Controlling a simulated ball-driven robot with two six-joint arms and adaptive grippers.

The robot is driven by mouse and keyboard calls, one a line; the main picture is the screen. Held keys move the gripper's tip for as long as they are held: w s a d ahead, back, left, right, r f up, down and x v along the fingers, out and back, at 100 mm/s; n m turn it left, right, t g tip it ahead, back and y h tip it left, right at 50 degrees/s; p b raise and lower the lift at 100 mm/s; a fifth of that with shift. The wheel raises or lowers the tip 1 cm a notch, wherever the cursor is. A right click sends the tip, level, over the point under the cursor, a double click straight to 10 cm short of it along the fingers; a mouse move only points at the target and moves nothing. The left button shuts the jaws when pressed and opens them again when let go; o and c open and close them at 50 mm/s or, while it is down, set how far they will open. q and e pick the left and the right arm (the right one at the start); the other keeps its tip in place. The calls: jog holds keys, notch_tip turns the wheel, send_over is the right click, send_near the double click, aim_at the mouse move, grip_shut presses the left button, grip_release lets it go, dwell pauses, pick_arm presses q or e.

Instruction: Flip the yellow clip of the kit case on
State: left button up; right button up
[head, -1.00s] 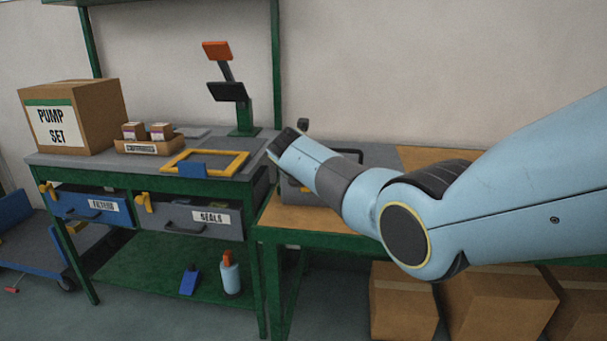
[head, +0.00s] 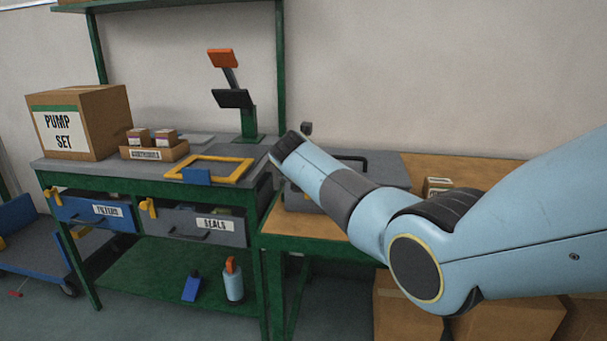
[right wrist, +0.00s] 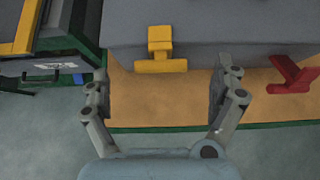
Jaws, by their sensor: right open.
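The kit case (head: 392,170) is grey with a black handle and lies on the wooden top of the right-hand bench, partly hidden by my right arm in the head view. In the right wrist view, the case (right wrist: 235,25) fills the top. Its yellow clip (right wrist: 160,52) is at the front edge, a T shape with its wide tab towards me. My right gripper (right wrist: 160,78) is open and empty, its fingers either side of the clip with gaps, apart from it. The head view hides its fingers behind my arm. My left gripper is not in view.
A red clip (right wrist: 292,76) sticks out at an angle right of my right finger. The left bench holds a yellow frame (head: 212,159), a PUMP SET box (head: 100,125) and a stand (head: 249,120). A small box (head: 437,186) stands right of the case.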

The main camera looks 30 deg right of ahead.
jog(key=v, duration=1)
